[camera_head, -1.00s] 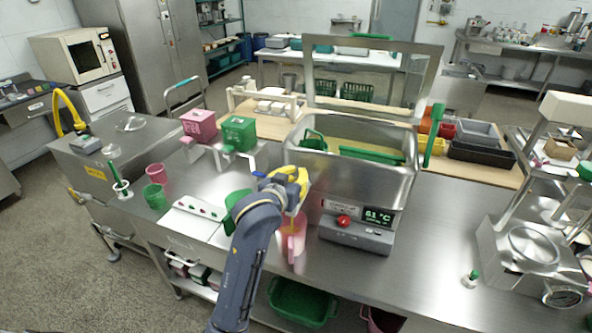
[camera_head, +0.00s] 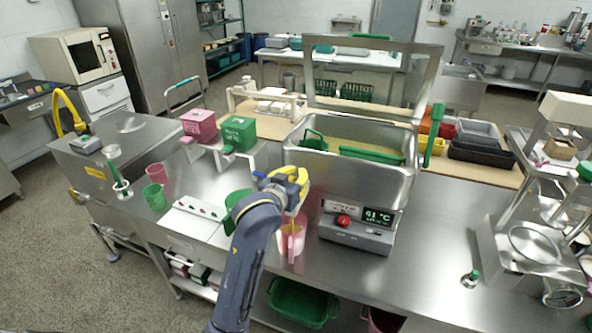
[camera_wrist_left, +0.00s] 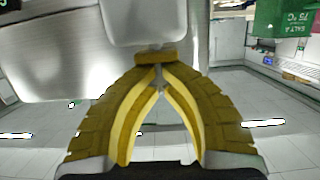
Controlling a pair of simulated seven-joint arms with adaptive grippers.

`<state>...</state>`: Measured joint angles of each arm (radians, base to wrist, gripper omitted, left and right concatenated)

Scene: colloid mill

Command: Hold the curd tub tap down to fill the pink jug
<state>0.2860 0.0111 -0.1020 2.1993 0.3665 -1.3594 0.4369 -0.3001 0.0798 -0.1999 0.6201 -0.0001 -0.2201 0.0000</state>
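The steel curd tub (camera_head: 345,170) stands on the steel counter with its lid raised. My left gripper (camera_head: 290,182) is at the tub's left front side, above the pink jug (camera_head: 290,243). The left wrist view shows its yellow fingers (camera_wrist_left: 160,80) shut, tips together. The tips are against a small yellow-brown piece (camera_wrist_left: 155,58), which looks like the tap lever; the tap itself is mostly hidden in the head view. The pink jug stands upright on the counter below, partly hidden by my arm, with pale content visible inside. My right gripper is in neither view.
A control box with a red button (camera_head: 343,221) stands right of the jug. A green jug (camera_head: 236,200) is behind my left arm. A pink box (camera_head: 199,124) and a green box (camera_head: 238,133) stand back left. The counter right of the control box is mostly clear.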

